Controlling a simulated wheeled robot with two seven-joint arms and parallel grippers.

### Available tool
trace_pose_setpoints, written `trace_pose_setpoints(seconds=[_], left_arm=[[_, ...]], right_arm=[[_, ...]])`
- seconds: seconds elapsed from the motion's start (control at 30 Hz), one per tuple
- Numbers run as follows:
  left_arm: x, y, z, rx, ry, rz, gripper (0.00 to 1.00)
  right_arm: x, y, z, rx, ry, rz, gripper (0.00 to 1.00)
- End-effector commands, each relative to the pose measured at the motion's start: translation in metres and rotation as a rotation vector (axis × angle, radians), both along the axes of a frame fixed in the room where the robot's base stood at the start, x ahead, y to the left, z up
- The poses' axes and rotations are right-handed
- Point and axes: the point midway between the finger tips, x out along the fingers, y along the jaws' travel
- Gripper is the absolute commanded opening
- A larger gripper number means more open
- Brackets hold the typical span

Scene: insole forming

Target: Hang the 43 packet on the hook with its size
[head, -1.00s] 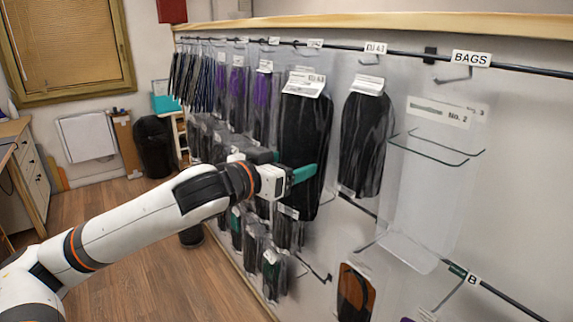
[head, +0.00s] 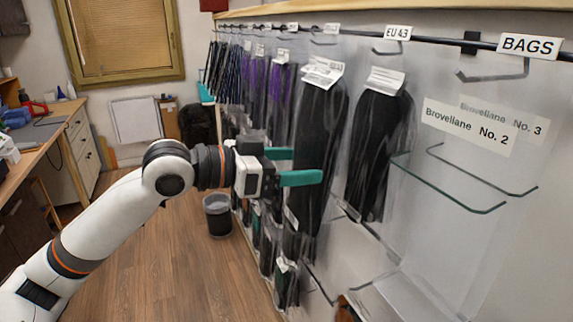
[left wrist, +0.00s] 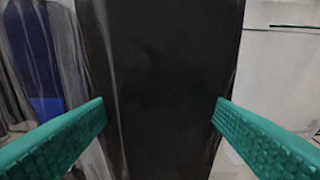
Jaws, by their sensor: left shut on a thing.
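My left gripper (head: 307,165) is shut on a tall black insole packet (head: 319,130) with a white header card. In the left wrist view the dark packet (left wrist: 160,70) fills the space between the teal fingers (left wrist: 160,112). Its printed size is too small to read. A hook under the EU 43 label (head: 397,33) stands out to the right of the held packet's top. Another black packet (head: 378,150) hangs upright below that label; which hook bears it I cannot tell. My right gripper is not in view.
Several purple and dark packets (head: 280,90) hang in a row to the left. A bin (head: 218,215) stands on the floor. The floor in front is clear.

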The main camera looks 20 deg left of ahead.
Motion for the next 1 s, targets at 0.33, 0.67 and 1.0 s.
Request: trace_pose_setpoints(seconds=[0.33,0.67,1.0], left_arm=[[0.012,-0.012,-0.001,-0.002,0.001,0.000,0.48],[0.024,-0.023,-0.003,-0.002,0.001,0.001,0.48],[0.036,-0.035,-0.004,-0.002,0.001,0.001,0.48]], right_arm=[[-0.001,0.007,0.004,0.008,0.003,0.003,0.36],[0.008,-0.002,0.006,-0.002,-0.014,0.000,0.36],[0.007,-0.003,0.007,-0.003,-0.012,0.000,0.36]])
